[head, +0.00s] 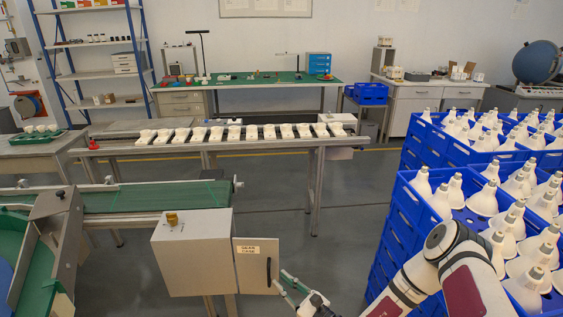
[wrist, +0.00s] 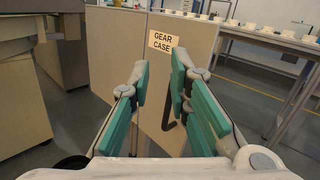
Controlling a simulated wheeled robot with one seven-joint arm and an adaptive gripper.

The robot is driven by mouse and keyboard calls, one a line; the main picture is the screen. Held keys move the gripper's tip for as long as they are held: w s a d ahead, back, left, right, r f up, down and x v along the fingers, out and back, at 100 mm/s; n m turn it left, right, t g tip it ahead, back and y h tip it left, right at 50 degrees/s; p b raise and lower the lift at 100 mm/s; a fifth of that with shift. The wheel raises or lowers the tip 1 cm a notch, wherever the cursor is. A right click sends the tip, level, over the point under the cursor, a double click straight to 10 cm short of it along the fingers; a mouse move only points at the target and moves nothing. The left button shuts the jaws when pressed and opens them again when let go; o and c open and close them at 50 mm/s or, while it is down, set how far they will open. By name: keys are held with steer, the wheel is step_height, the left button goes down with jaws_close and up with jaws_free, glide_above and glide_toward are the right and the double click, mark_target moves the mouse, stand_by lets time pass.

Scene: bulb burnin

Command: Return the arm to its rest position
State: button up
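My gripper (head: 283,281) is at the bottom centre of the head view, just right of the gear case. In the wrist view its two green-padded fingers (wrist: 160,82) are apart, with nothing held between them. The grey gear case (head: 192,262) stands at the end of the green conveyor. Its labelled door (head: 256,277) faces my gripper and also shows in the wrist view (wrist: 180,62). The dark door handle (wrist: 170,112) appears between the fingers; I see no clear contact. My arm (head: 405,288) reaches in from the lower right.
Blue crates (head: 398,223) full of white bulbs stand close on the right, beside my arm. A green conveyor (head: 150,197) runs left behind the gear case. A long rack of white parts (head: 240,143) stands behind. Open grey floor (head: 352,200) lies between rack and crates.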

steer(key=s+a+r+n+g, duration=0.1)
steer(key=s+r+n+g, duration=0.4)
steer(key=r, duration=0.4)
steer(key=s+r+n+g+p, duration=0.1)
steer(key=s+r+n+g, duration=0.3)
steer(key=r+n+g, duration=0.3)
steer(key=s+a+r+n+g, duration=0.1)
steer(key=s+r+n+g, duration=0.4)
steer(key=r, duration=0.5)
steer(key=s+d+r+n+t+h+p, duration=0.1)
steer(key=s+d+r+n+t+h, duration=0.6)
steer(key=s+d+r+h, duration=0.6)
steer(key=s+d+r+n, duration=0.1)
steer(key=s+d+r, duration=0.2)
steer(key=s+d, duration=0.2)
steer(key=shift+s+d+r+n+t+h+p, duration=0.25)
steer(key=shift+d+n+t+h+p, duration=0.05)
steer(key=shift+d, duration=0.95)
